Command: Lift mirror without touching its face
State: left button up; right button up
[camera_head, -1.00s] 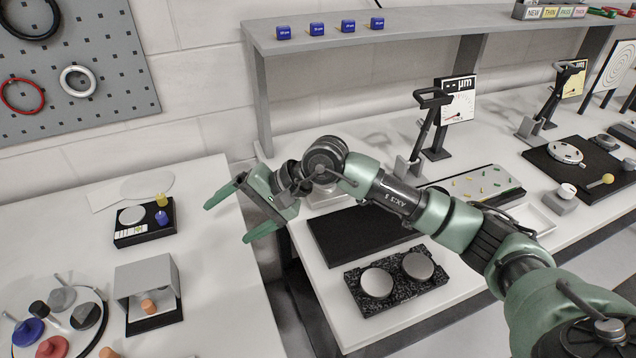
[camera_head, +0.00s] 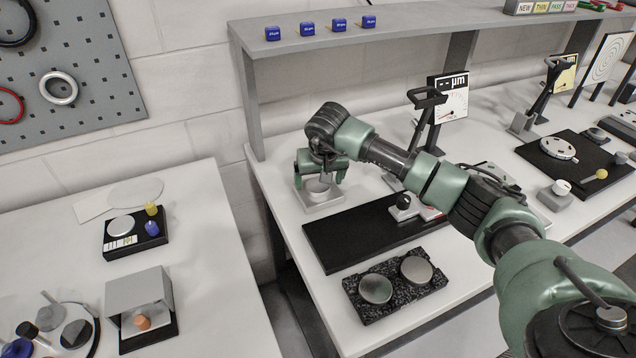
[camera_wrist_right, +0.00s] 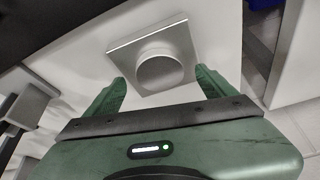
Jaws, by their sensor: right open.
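A grey round piece, apparently the mirror (camera_head: 318,186), sits on a pale square fixture plate (camera_head: 325,205) at the left end of the bench. In the right wrist view the round piece (camera_wrist_right: 161,72) shows a flat grey face, with the square plate (camera_wrist_right: 183,42) around it. My right gripper (camera_head: 319,176) points down over the fixture. It is open, with one finger on each side of the round piece. I see no clear contact, and the exact gap is hard to judge. My left gripper is not in view.
A black mat (camera_head: 345,240) lies in front of the fixture. A speckled block (camera_head: 395,293) with two round discs stands nearer. A shelf (camera_head: 400,28) with small blue cubes (camera_head: 307,29) runs above the bench. A gauge (camera_head: 452,98) stands behind my arm.

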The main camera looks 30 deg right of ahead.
jog(key=shift+w+f, duration=0.2)
jog(key=shift+f, duration=0.25)
jog(key=c, duration=1.7)
